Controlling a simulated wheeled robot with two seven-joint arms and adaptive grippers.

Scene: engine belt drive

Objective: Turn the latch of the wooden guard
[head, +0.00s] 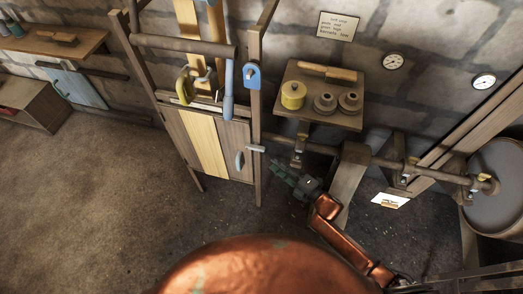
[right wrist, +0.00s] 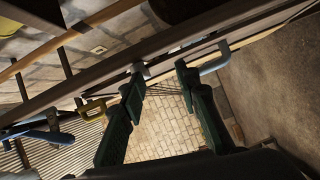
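The wooden guard (head: 207,143) is an upright plank panel with a pale middle board, set in a wooden frame. Its latch (head: 256,148) is a small grey bar at the right edge, lying about level across the post. A curved grey handle (head: 239,160) is just left of it. My right gripper (head: 276,166) is just right of and below the latch. In the right wrist view the gripper (right wrist: 160,75) has its fingers apart with nothing between them. The latch (right wrist: 139,69) shows by the left fingertip; I cannot tell whether they touch. My left gripper is not in view.
A blue lever (head: 229,92) and a yellow handle (head: 182,86) are above the guard. A blue switch box (head: 252,75) is on the right post. A shelf (head: 338,117) holds a yellow pot and weights. A horizontal shaft (head: 420,172) runs right of the guard. The floor at left is clear.

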